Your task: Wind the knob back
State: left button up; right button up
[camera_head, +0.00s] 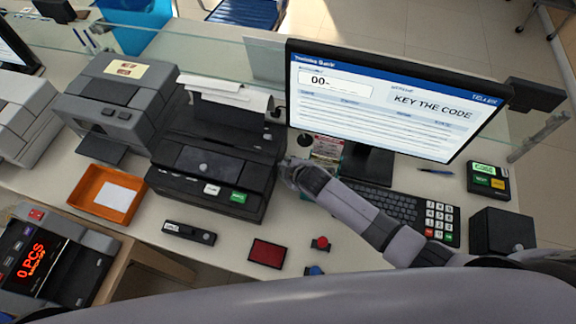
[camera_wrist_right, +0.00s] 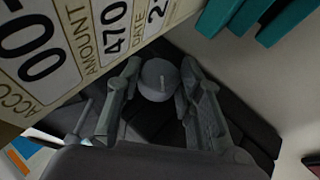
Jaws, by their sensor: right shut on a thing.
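The knob (camera_wrist_right: 158,80) is a round grey cap with a thin pale pointer line, in the middle of the right wrist view. It sits by the right side of the black printer (camera_head: 215,163), which has paper at its top. My right gripper (camera_head: 287,170) reaches in from the right to that side of the printer. In the right wrist view its two fingers (camera_wrist_right: 158,95) are closed about the knob, one on each side. In the head view the gripper hides the knob. My left gripper is in neither view.
A small printed card (camera_head: 327,148) stands close behind my right gripper. The monitor (camera_head: 395,95) and keyboard (camera_head: 385,205) are to the right. A black stamp-like block (camera_head: 189,233), a red pad (camera_head: 267,253) and a red-knobbed stamp (camera_head: 320,243) lie in front. An orange tray (camera_head: 83,193) is at left.

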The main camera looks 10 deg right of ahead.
jog(key=shift+s+f, duration=0.15)
jog(key=o, duration=1.2)
jog(key=shift+c, duration=0.2)
jog(key=shift+r, duration=0.2)
jog(key=v, duration=1.1)
jog(key=shift+s+r, duration=0.2)
jog(key=shift+r, duration=0.1)
jog(key=shift+d, duration=0.1)
